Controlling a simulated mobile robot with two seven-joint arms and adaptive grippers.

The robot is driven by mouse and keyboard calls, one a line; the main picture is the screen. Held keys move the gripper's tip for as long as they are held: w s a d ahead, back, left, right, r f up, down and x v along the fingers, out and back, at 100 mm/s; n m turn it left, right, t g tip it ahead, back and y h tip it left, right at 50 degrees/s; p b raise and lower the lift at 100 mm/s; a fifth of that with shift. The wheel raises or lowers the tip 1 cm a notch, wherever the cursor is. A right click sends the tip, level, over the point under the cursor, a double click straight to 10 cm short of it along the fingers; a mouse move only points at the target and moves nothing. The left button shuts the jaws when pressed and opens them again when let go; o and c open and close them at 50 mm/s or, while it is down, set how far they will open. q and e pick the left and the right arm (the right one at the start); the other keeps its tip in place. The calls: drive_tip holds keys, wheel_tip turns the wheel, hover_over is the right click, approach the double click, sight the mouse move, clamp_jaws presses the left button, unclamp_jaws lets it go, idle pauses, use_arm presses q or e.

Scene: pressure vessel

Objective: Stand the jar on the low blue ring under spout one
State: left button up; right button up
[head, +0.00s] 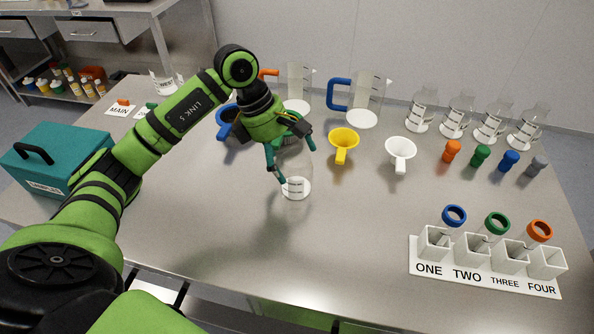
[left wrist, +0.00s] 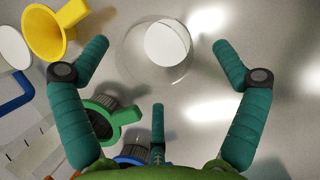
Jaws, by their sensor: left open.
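The jar (head: 295,187) is clear glass with a white round base and stands upright on the steel table. My left gripper (head: 292,165) is above it, pointing down with its teal fingers spread. In the left wrist view the jar (left wrist: 168,43) shows from above, between and ahead of the fingertips (left wrist: 158,45), with nothing gripped. I make out no spout. My right gripper is not in view.
A yellow funnel (head: 344,144) and a white funnel (head: 400,152) lie right of the jar. Green-handled and blue-handled items sit close behind my gripper. Flasks (head: 457,116) and coloured stoppers (head: 480,155) are at right. A teal box (head: 58,160) is at left. The front middle table is clear.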

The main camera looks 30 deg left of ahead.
use_arm(q)
drive_tip(key=p+x, duration=0.1)
drive_tip(key=x, duration=0.3)
drive_tip(key=shift+d+f, duration=0.1)
drive_tip(key=shift+d, duration=0.1)
drive_tip(key=c, duration=1.3)
